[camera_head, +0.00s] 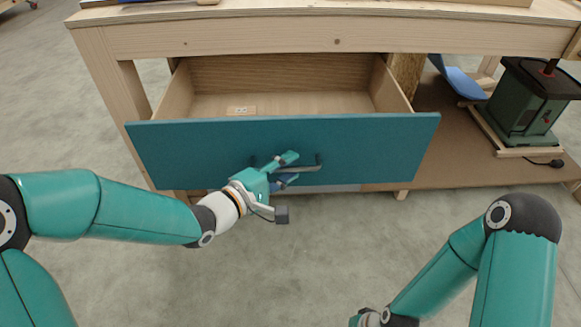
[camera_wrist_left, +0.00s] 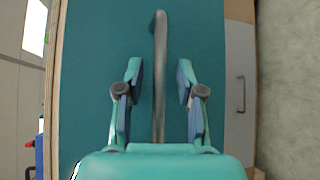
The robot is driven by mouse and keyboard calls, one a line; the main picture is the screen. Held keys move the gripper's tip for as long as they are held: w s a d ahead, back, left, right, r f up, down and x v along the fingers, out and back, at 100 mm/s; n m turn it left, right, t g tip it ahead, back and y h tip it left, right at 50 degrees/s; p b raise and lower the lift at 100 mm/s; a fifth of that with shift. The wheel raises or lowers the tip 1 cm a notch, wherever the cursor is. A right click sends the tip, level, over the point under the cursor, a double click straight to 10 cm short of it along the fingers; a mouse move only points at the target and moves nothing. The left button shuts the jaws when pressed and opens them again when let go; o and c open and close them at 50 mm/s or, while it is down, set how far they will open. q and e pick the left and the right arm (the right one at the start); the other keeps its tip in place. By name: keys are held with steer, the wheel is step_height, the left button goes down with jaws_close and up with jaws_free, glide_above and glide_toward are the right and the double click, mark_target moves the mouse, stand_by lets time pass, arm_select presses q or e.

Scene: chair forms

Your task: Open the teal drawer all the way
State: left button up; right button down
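The teal drawer (camera_head: 370,145) is pulled well out from under the wooden workbench, and its wooden inside shows. Its front also fills much of the left wrist view (camera_wrist_left: 95,100). Its bar handle (camera_head: 308,168) is on the middle of the front and shows as a grey bar in the left wrist view (camera_wrist_left: 159,60). My left gripper (camera_head: 287,168) is at the handle. In the left wrist view its two fingers stand apart on either side of the bar, with a gap on both sides. My right gripper (camera_head: 364,318) is low at the bottom edge, mostly cut off.
A small pale card (camera_head: 241,110) lies in the drawer. The workbench (camera_head: 230,38) stands above it. A green machine (camera_head: 530,105) and a blue chair-like piece (camera_head: 460,82) sit on the lower shelf at right. A grey front with a handle (camera_wrist_left: 240,125) is beside the drawer front. The concrete floor ahead is clear.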

arm_select(q)
steer(key=v, duration=0.7)
steer(key=shift+s+a, duration=0.15)
steer(key=shift+s, duration=0.05)
stand_by(0.3)
